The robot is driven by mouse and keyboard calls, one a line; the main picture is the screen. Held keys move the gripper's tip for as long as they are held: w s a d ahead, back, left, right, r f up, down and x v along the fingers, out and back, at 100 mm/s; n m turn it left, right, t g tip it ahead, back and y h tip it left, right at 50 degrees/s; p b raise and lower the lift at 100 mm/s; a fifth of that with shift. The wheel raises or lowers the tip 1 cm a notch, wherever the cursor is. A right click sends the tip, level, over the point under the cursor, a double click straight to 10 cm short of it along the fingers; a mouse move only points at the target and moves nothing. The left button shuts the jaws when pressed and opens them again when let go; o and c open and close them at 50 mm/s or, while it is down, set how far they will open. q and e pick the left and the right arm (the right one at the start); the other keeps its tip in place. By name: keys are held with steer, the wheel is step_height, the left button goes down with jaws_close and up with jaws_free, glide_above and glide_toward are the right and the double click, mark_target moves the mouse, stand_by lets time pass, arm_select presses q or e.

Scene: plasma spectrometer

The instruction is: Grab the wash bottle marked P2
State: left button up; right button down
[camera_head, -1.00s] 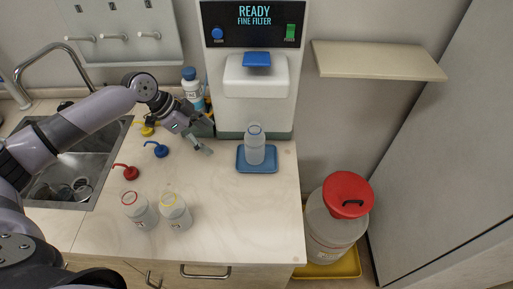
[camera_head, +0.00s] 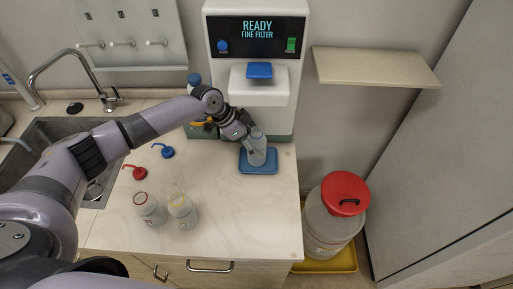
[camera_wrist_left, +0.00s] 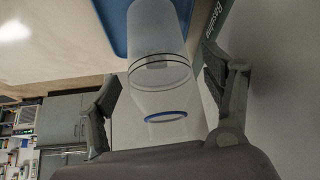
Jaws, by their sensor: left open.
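A translucent wash bottle (camera_head: 257,151) with a blue neck ring stands on the blue tray (camera_head: 258,169) in front of the machine. In the left wrist view the bottle (camera_wrist_left: 158,62) appears between the two fingers. My left gripper (camera_head: 250,135) is open at this bottle, with one finger on either side; I cannot tell whether they touch it. Two similar bottles, one with a red ring (camera_head: 147,210) and one with a yellow ring (camera_head: 182,210), stand at the front of the counter. The P2 mark is not readable on any bottle. My right gripper is not in view.
The machine (camera_head: 258,60) reads READY FINE FILTER. A red cap with spout (camera_head: 136,172) and a blue one (camera_head: 164,151) lie on the counter. A sink is at left. A red-lidded container (camera_head: 335,220) stands on the floor at right. The right front counter is clear.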

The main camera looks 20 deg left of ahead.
arm_select(q)
steer(key=shift+w+d+f, duration=0.2)
steer(key=shift+d+f, duration=0.1)
steer(key=shift+f, duration=0.3)
steer(key=shift+c, duration=1.3)
steer(key=shift+r, duration=0.1)
steer(key=c, duration=1.3)
steer(key=shift+o, duration=0.2)
steer(key=shift+a, duration=0.1)
